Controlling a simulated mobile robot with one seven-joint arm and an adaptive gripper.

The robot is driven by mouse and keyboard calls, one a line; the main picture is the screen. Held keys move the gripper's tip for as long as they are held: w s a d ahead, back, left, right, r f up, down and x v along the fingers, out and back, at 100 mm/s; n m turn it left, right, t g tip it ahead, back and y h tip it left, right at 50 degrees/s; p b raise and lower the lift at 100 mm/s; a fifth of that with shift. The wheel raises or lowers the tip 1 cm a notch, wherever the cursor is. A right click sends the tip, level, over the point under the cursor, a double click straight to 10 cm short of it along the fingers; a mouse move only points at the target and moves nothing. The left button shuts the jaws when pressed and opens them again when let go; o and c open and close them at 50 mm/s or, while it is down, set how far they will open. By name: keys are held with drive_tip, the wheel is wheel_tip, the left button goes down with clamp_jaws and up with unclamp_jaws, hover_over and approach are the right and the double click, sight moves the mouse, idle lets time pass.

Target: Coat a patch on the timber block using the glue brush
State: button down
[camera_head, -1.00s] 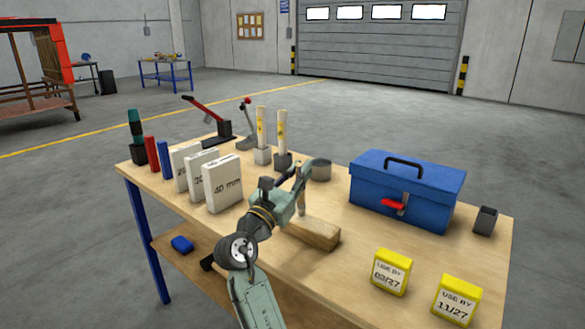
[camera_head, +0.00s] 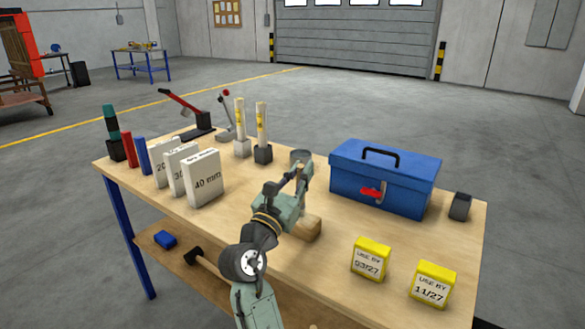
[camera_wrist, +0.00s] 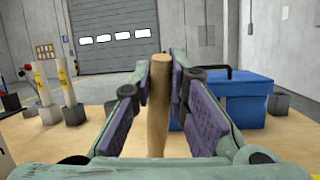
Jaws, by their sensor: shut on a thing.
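The glue brush shows as a wooden handle (camera_wrist: 158,105) standing upright between the finger pads in the wrist view. My gripper (camera_head: 299,178) is shut on it; in the wrist view the pads (camera_wrist: 165,85) flank the handle. The handle's lower part (camera_head: 301,204) also shows in the head view, but the bristles are hidden. The timber block (camera_head: 312,230) lies on the workbench, partly hidden behind my arm. The brush is over or just behind the block; I cannot tell whether it touches. No coating is visible on the part of the block I see.
A grey pot (camera_head: 301,156) stands behind my gripper. A blue toolbox (camera_head: 385,180) is to the right, with two yellow containers (camera_head: 371,258) in front. White boxes (camera_head: 203,178) and two glue-stick-like tubes (camera_head: 262,125) stand left. Bare workbench top (camera_head: 225,222) lies left of my arm.

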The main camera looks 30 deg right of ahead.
drive_tip(key=s, duration=0.1)
drive_tip(key=s+d, duration=0.1)
drive_tip(key=s, duration=0.2)
drive_tip(key=shift+s+d, duration=0.1)
drive_tip(key=shift+d, duration=0.3)
wheel_tip(320, 180, up, 6)
idle(0.7)
drive_tip(key=shift+r, duration=0.1)
drive_tip(key=shift+r, duration=1.4)
drive_tip(key=shift+a+r, duration=0.1)
